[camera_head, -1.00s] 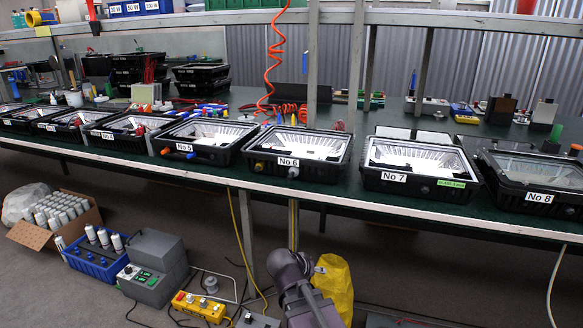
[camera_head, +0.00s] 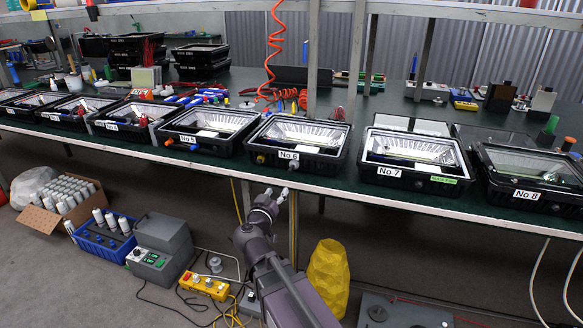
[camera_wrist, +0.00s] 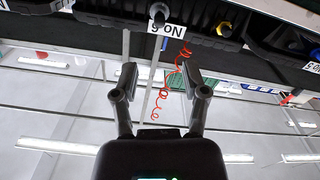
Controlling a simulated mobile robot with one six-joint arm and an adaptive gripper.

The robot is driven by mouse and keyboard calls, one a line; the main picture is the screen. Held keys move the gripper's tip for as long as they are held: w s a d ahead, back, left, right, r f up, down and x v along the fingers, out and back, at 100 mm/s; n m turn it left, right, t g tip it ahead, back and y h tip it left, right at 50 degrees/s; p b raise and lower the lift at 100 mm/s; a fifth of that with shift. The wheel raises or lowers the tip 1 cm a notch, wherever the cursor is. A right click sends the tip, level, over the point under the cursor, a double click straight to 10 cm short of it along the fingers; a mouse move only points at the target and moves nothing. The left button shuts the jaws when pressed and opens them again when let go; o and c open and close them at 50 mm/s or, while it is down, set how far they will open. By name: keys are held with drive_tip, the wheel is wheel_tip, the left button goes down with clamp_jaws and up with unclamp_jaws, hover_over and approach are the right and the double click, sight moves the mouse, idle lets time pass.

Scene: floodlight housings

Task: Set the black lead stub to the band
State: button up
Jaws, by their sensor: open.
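That stub looks darker in the wrist view (camera_wrist: 158,14). Housing No 7 (camera_head: 372,182) has a small black stub (camera_head: 419,184) on its front, beside a green label band (camera_head: 444,181). I cannot tell which stub is the task's black lead. My gripper (camera_head: 276,193) is open and empty, below and in front of No 6. Its spread fingers also show in the wrist view (camera_wrist: 157,80), apart from the stubs.
Housing No 5 (camera_head: 212,148) stands left of No 6, and No 8 (camera_head: 527,195) is at the far right. A coiled red hose (camera_head: 274,50) hangs behind. A yellow cover (camera_head: 328,278), a grey control box (camera_head: 160,248) and a blue crate (camera_head: 105,240) are below the bench.

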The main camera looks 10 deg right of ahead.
sight(289, 173)
drive_tip(key=shift+w+d, duration=0.1)
drive_tip(key=x, duration=1.3)
drive_tip(key=shift+w+d, duration=0.15)
drive_tip(key=shift+w, duration=0.1)
clamp_jaws()
drive_tip(key=shift+s, duration=0.15)
